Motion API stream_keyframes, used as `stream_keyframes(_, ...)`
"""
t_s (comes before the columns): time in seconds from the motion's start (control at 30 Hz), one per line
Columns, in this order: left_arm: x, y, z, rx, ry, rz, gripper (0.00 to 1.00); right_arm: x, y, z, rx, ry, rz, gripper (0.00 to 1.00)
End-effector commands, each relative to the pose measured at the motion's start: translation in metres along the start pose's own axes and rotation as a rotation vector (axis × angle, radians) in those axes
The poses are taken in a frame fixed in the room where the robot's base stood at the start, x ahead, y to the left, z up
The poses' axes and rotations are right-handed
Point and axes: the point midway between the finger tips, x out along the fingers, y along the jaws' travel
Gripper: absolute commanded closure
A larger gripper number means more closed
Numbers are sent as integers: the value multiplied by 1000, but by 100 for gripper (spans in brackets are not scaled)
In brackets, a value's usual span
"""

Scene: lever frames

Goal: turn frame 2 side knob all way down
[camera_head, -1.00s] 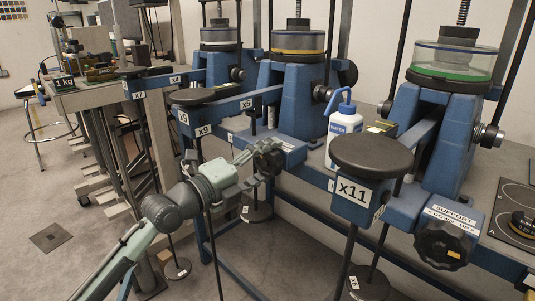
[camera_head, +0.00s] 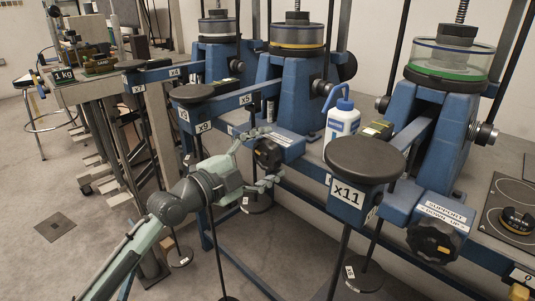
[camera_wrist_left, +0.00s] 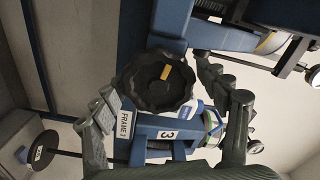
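The frame 2 side knob (camera_head: 267,153) is black and lobed, on the front of the middle blue frame. My left gripper (camera_head: 264,160) is open in front of the knob, one finger above and one below. In the wrist view its fingers (camera_wrist_left: 168,105) lie on either side of the knob, with gaps visible; contact is not clear. My right gripper is not in view.
The x9 lever pad (camera_head: 193,93) is above my left wrist. Another knob (camera_head: 434,241) is at the right. Open floor lies left.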

Motion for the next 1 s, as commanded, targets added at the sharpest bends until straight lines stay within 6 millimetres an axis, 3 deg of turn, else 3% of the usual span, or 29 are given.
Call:
stream_keyframes(0.33,-5,2,3,5,-5,3,22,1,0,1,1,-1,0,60)
stream_keyframes(0.73,-51,3,4,8,-6,4,22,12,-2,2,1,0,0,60)
stream_keyframes(1.0,-61,1,2,5,-5,4,22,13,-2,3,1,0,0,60)
